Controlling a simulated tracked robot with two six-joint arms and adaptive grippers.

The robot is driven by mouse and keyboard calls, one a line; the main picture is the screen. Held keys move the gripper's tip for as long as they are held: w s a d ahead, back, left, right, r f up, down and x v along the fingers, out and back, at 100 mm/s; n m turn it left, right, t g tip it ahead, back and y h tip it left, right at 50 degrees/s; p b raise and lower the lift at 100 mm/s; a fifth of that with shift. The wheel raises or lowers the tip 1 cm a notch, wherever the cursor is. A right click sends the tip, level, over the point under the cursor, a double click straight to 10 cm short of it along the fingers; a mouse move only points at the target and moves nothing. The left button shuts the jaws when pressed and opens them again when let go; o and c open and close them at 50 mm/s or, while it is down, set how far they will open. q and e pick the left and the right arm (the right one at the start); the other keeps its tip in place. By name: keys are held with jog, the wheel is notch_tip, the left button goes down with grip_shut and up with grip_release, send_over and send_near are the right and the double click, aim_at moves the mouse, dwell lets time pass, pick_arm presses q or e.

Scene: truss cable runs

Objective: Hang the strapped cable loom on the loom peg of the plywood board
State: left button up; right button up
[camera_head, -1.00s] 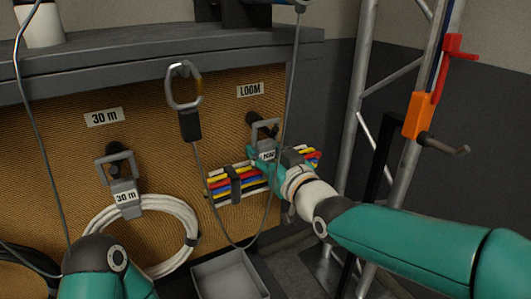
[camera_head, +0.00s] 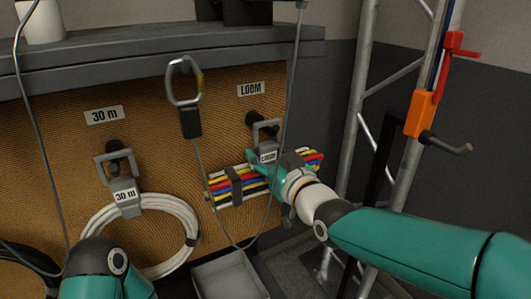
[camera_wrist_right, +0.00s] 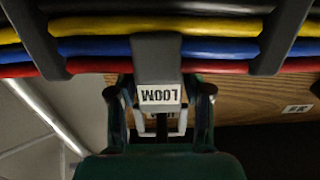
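The strapped cable loom (camera_head: 222,189) is a flat bundle of red, yellow, blue, black and white cables with dark straps. Its grey hanger loop (camera_head: 266,125) is at the dark loom peg (camera_head: 253,116), under the LOOM label; I cannot tell whether the loop bears on the peg. My right gripper (camera_head: 263,163) is at the loom's LOOM tag. In the right wrist view the tag (camera_wrist_right: 159,97) sits between the fingers of the gripper (camera_wrist_right: 160,105), with the cables (camera_wrist_right: 215,48) close above. My left arm shows at lower left; its gripper is out of view.
A white cable coil (camera_head: 98,214) hangs from the 30 m peg at left. A carabiner (camera_head: 183,85) on a thin cable hangs before the plywood board (camera_head: 60,150). A grey tray (camera_head: 230,276) is below. A truss with an orange clamp (camera_head: 420,114) stands at right.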

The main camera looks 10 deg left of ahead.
jog(key=shift+o, duration=1.4)
